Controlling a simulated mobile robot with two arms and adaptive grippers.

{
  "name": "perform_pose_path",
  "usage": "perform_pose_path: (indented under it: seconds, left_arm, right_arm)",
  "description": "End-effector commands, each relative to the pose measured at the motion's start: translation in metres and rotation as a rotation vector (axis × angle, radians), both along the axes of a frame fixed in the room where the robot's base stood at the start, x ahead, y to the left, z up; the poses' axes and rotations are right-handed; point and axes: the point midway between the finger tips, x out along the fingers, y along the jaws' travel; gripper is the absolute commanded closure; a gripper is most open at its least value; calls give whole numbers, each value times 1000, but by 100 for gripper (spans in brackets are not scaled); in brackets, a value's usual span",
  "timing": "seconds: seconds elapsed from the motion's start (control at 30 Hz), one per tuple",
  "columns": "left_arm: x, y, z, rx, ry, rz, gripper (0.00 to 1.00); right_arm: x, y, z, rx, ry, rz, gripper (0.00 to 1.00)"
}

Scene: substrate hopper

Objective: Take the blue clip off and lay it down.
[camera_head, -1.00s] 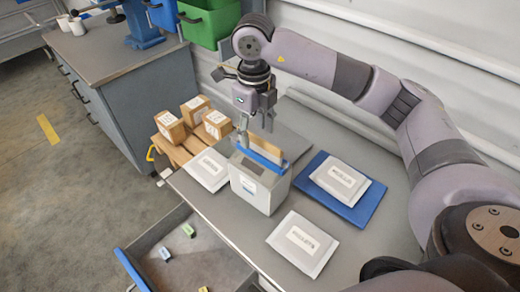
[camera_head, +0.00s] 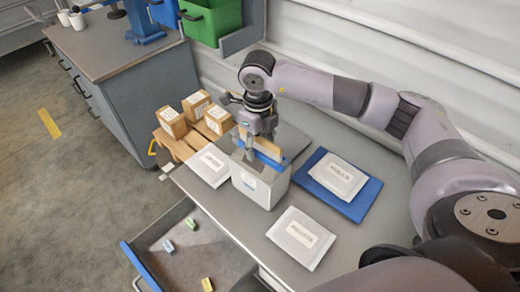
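The blue clip (camera_head: 266,161) is a long bar across the top of a pale grey box-shaped hopper (camera_head: 262,187) with a white label. A tan piece (camera_head: 271,147) stands up behind the clip. My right gripper (camera_head: 259,150) points down over the hopper, at the clip's left part. Its fingers look apart, one at the near side. They hide part of the clip, and I cannot tell whether they touch it. My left gripper is not in view.
White labelled packets lie left (camera_head: 210,165), in front (camera_head: 300,238) and, on a blue mat (camera_head: 360,206), right of the hopper. Small cartons (camera_head: 196,104) stand behind left. An open drawer (camera_head: 188,262) holds small coloured pieces. Bare grey table (camera_head: 350,245) shows at front right.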

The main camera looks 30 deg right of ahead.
Motion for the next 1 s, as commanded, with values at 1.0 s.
perform_pose_path:
  seconds: [1.0]
  left_arm:
    - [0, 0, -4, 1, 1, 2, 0]
  right_arm:
    - [1, 0, 10, 1, -2, 0, 98]
